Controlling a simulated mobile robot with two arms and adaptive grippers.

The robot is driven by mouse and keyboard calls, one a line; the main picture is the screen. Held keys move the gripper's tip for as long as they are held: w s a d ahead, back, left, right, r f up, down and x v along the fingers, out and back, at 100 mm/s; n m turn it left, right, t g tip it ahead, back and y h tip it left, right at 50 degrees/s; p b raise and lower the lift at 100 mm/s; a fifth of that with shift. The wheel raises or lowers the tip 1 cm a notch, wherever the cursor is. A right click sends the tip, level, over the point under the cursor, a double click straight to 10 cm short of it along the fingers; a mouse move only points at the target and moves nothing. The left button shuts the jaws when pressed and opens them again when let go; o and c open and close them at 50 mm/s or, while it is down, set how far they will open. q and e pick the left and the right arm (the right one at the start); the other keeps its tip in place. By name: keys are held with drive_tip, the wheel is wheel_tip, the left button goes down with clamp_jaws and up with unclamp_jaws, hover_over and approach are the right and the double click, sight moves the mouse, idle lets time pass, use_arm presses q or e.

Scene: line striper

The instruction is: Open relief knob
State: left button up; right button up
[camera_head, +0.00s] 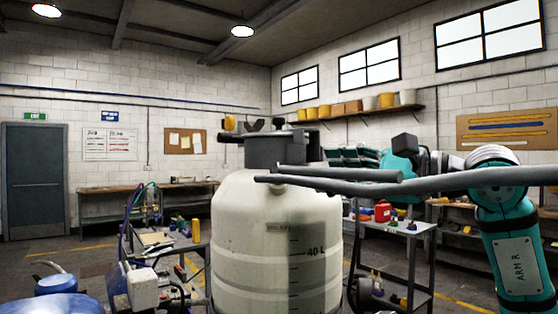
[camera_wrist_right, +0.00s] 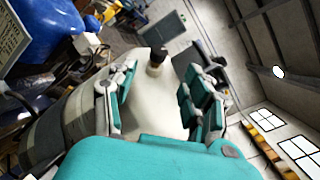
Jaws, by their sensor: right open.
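A cream tank (camera_head: 240,235) with a "40 L" mark and a grey lid (camera_head: 275,150) stands in the middle of the head view. My right gripper (camera_head: 338,157) is right of the lid, partly hidden behind grey handle bars. In the right wrist view the gripper (camera_wrist_right: 162,92) is open and empty, with the pale tank between and beyond its fingers. A small dark knob (camera_wrist_right: 156,64), possibly the relief knob, stands on the tank top past the fingertips. It appears apart from both fingers. I cannot make out this knob in the head view. My left gripper is not in view.
Grey handle bars (camera_head: 450,182) cross in front of the right gripper. A cart (camera_head: 408,240) stands right of the tank; a cluttered bench (camera_head: 165,240) is at left. A blue drum (camera_head: 60,300) is at lower left. Some floor shows by the door.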

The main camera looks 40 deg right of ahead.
sight(282, 170)
drive_tip(key=p+x, duration=0.3)
drive_tip(key=x, duration=0.7)
drive_tip(key=shift+p, duration=0.4)
drive_tip(key=shift+w+a, duration=0.15)
drive_tip(key=shift+w, duration=0.4)
clamp_jaws()
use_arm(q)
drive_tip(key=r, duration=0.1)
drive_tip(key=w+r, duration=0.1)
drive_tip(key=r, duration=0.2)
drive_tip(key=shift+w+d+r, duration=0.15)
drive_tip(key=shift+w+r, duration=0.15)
use_arm(e)
drive_tip(key=shift+f, duration=0.1)
